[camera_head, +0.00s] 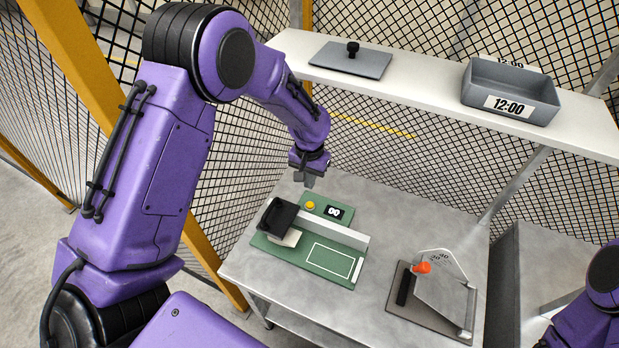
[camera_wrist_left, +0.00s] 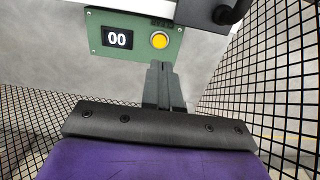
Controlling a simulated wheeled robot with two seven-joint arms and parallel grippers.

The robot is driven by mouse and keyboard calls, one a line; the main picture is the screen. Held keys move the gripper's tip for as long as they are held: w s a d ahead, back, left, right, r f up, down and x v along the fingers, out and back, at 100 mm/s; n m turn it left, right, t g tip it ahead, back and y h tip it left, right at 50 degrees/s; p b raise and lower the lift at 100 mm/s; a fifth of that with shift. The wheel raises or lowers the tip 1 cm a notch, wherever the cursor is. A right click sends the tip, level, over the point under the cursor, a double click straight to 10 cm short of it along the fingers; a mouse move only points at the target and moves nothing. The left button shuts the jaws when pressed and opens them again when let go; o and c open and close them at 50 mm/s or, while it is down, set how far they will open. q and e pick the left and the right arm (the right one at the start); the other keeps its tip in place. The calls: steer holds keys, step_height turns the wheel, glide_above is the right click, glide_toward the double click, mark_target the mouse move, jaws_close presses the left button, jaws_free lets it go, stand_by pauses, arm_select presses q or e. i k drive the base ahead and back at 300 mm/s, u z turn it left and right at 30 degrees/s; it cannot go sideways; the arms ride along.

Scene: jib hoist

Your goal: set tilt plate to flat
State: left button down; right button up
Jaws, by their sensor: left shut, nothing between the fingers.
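The tilt plate (camera_head: 441,300) is a grey plate on a dark base at the right of the table in the head view. It stands tilted in front of a pale scale plate (camera_head: 447,265) with printed numbers. An orange knob (camera_head: 423,267) sits at the scale's left side. My left gripper (camera_head: 309,180) is shut and empty above the back left of the table, well left of the tilt plate. Its closed fingers (camera_wrist_left: 162,88) show in the left wrist view. The right gripper is not in view; only part of my right arm shows at the right edge.
A green board (camera_head: 305,262) with a black block, a yellow button (camera_head: 310,205) and a display reading 00 (camera_head: 334,212) lies on the table. Above, a white shelf (camera_head: 425,90) holds a grey lidded plate (camera_head: 350,62) and a bin (camera_head: 509,92) labelled 12:00. Mesh fencing surrounds the table.

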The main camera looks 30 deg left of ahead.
mark_target(435, 288)
steer(key=k, duration=1)
